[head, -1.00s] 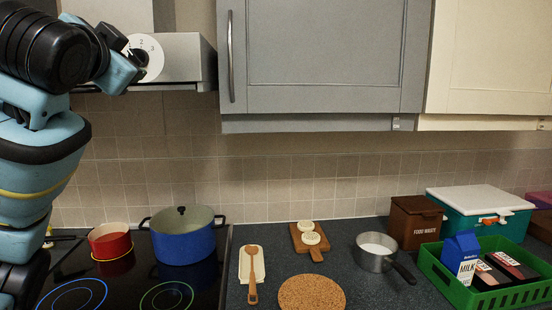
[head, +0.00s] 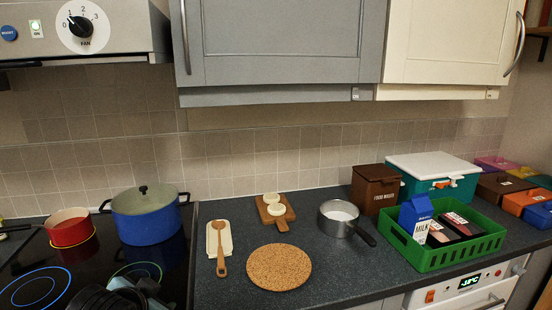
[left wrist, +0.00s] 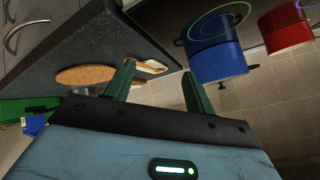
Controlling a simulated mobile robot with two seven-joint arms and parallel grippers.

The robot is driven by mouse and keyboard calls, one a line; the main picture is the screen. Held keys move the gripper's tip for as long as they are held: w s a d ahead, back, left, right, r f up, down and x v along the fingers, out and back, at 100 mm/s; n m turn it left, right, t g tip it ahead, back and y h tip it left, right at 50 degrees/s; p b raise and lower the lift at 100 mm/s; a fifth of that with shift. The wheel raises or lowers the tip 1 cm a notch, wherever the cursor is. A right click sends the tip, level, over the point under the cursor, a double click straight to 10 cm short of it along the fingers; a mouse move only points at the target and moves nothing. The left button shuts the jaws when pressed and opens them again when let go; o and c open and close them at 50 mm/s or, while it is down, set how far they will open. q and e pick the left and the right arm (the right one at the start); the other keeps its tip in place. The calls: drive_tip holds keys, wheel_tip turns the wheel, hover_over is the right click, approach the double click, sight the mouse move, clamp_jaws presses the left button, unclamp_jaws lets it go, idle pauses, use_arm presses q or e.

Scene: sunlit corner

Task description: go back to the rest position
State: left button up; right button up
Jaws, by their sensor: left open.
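My left gripper (head: 136,290) is low at the bottom edge of the head view, in front of the hob and partly cut off by the frame. In the left wrist view my left gripper (left wrist: 158,72) has its two green fingers spread apart with nothing between them. It is well away from the extractor hood's white fan dial (head: 82,27), which is at the top left. My right arm and gripper do not show.
A blue pot (head: 146,218) and a red pan (head: 70,229) stand on the black hob. A cork mat (head: 279,268), spoon rest (head: 219,238), saucepan (head: 338,221) and green crate (head: 437,256) are on the worktop to the right. Cupboards hang above.

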use_arm(q)
drive_tip(key=s+f+n+g, duration=0.1)
drive_tip(key=s+f+g, duration=0.1)
drive_tip(key=s+f, duration=0.7)
drive_tip(key=s+d+f+n+g, duration=0.1)
drive_tip(key=s+f+g, duration=0.3)
drive_tip(key=s, duration=0.8)
drive_tip(key=s+f+n+g, duration=0.1)
drive_tip(key=s+f+n, duration=0.1)
drive_tip(key=s+f, duration=0.75)
drive_tip(key=w+d+f+t+h, duration=0.2)
drive_tip(key=w+d+f+t, duration=0.1)
drive_tip(key=w+f+t, duration=0.2)
wheel_tip(320, 180, down, 3)
drive_tip(key=shift+f+m+t, duration=0.2)
drive_tip(key=shift+m+t, duration=0.1)
drive_tip(key=shift+t, duration=0.7)
